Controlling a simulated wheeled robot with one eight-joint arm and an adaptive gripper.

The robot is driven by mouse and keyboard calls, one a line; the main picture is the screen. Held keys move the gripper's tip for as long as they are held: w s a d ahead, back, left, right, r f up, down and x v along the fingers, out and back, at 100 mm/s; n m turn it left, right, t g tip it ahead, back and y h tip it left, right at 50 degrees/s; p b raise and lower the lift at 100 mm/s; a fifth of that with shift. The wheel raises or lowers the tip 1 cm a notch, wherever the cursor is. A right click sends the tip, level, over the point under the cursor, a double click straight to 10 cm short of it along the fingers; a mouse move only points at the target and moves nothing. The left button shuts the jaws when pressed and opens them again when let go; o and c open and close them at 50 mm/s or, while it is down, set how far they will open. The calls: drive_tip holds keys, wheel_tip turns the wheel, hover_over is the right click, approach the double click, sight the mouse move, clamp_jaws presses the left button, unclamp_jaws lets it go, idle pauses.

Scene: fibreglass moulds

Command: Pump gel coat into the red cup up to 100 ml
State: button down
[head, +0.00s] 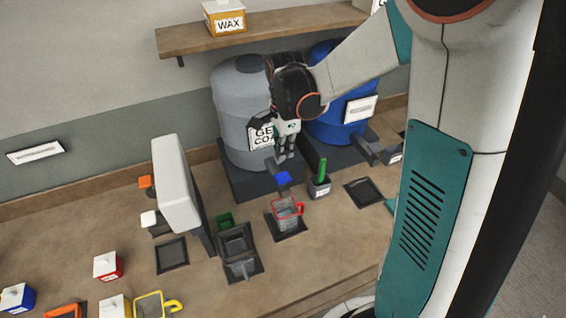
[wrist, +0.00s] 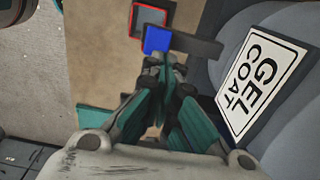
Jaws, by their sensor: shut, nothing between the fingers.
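The red cup (head: 287,211), clear with a red rim and handle, stands upright on a dark square pad (head: 290,231) below the gel coat pump. The grey gel coat drum (head: 240,100) stands behind it, and its label (wrist: 262,84) shows large in the wrist view. The blue pump button (head: 283,178) sits above the cup; it also shows in the wrist view (wrist: 157,39), just beyond my fingertips. My gripper (head: 286,155) is shut and empty, pointing down just above the blue button. Whether it touches the button I cannot tell. The cup's fill level is too small to read.
A blue drum (head: 335,125) stands right of the grey one. A dark holder with a green stick (head: 320,180) is right of the cup. A white upright panel (head: 176,185) and dark trays (head: 236,242) are to the left. An empty pad (head: 364,192) lies right.

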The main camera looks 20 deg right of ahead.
drive_tip(key=shift+a+r, duration=0.2)
drive_tip(key=shift+r, duration=1.4)
